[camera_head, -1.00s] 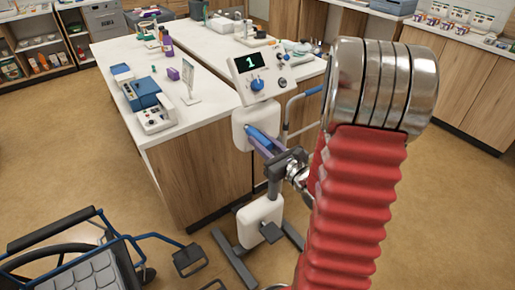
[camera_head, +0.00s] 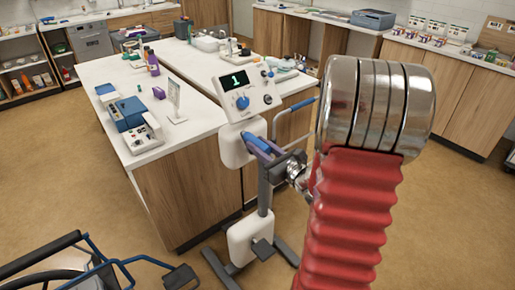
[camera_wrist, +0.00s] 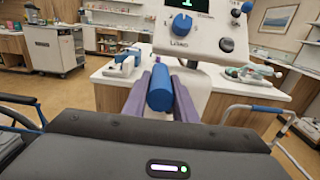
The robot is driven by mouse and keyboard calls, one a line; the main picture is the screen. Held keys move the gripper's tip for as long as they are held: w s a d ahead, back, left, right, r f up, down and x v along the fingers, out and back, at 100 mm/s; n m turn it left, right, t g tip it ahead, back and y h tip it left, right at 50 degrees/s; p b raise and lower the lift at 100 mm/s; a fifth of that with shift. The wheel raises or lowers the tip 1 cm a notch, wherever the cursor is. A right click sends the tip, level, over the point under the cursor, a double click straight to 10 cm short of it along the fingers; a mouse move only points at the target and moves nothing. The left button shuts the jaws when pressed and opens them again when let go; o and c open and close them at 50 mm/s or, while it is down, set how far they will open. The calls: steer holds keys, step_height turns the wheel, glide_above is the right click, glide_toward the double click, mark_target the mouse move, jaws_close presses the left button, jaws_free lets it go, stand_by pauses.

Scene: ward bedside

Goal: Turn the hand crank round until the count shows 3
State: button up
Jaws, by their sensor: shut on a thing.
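The hand-crank machine stands on a floor stand in front of the white counter. Its white console (camera_head: 262,83) has a dark display (camera_head: 236,80) with a green 1, and a blue knob. The display also shows at the top edge of the wrist view (camera_wrist: 185,3), cut off. The crank's blue handle (camera_head: 256,142) lies between the purple fingers of my gripper (camera_head: 264,148), below the console. In the wrist view the blue handle (camera_wrist: 160,88) sits lengthwise between the two fingers (camera_wrist: 160,92), which are shut on it. The crank arm behind the handle is mostly hidden.
A white counter (camera_head: 110,72) with a blue-and-white device (camera_head: 128,112) and bottles stands behind and left. A wheelchair (camera_head: 85,265) is at the lower left. A blue-gripped rail (camera_head: 292,110) is just right of the machine. Open floor (camera_head: 80,195) lies left.

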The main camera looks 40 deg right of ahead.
steer(key=shift+w+d+r, duration=0.1)
steer(key=shift+d+r, duration=0.1)
steer(key=shift+d, duration=1.05)
steer(key=shift+d+r, duration=0.15)
steer(key=shift+d, duration=1.1)
steer(key=shift+d, duration=0.1)
steer(key=shift+w+d+f, duration=0.1)
steer(key=shift+d+f, duration=0.15)
steer(key=shift+d, duration=0.5)
steer(key=shift+s+d+f, duration=0.1)
steer(key=shift+d+f, duration=0.15)
steer(key=shift+d, duration=0.5)
steer(key=shift+w+d+f, duration=0.1)
steer(key=shift+d+f, duration=0.15)
steer(key=shift+d, duration=0.5)
steer(key=shift+d+f, duration=1.75)
steer(key=shift+d+f, duration=0.25)
steer(key=shift+f, duration=0.55)
steer(key=shift+d+f, duration=0.3)
steer(key=shift+f, duration=0.45)
steer(key=shift+d+f, duration=0.25)
steer(key=shift+f, duration=0.55)
